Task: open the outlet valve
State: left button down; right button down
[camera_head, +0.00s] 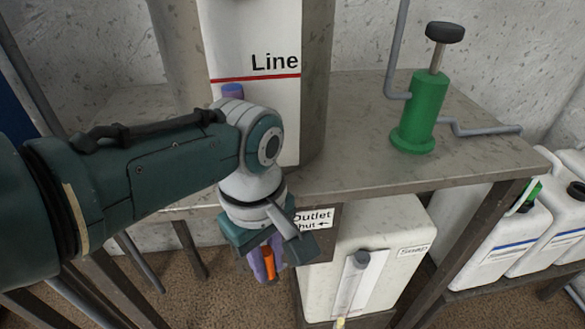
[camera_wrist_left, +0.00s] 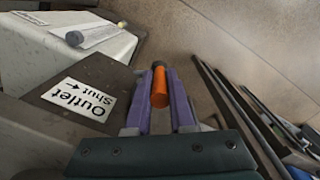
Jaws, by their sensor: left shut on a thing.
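The outlet valve's orange handle (camera_head: 267,264) shows below the table edge, beside the "Outlet shut" label (camera_head: 312,218) with its arrow. My left gripper (camera_head: 267,272) points down there and is shut on the handle. In the left wrist view the orange handle (camera_wrist_left: 160,88) sits between the purple fingers of my left gripper (camera_wrist_left: 168,95). The label (camera_wrist_left: 80,99) lies to the left of them on a dark bracket. The valve body behind the handle is mostly hidden. My right gripper is not in view.
A white tank (camera_head: 255,45) marked "Line" stands on the grey table (camera_head: 365,165). A green hand pump (camera_head: 424,110) stands at the table's right. A white soap container (camera_head: 395,235) is below, and white jugs (camera_head: 510,235) stand on a low shelf at right.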

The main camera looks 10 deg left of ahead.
pick_arm(q)
jog(key=shift+f+y, duration=0.1)
jog(key=shift+y, duration=0.2)
dwell(0.4)
jog(key=c, duration=0.8)
grip_release()
jog(key=shift+d, duration=0.1)
notch_tip(320, 180, up, 10)
jog(key=p, duration=0.6)
jog(key=shift+d+f, duration=0.1)
jog(key=shift+f, duration=0.15)
jog(key=shift+r+p, duration=0.25)
jog(key=shift+p, duration=0.05)
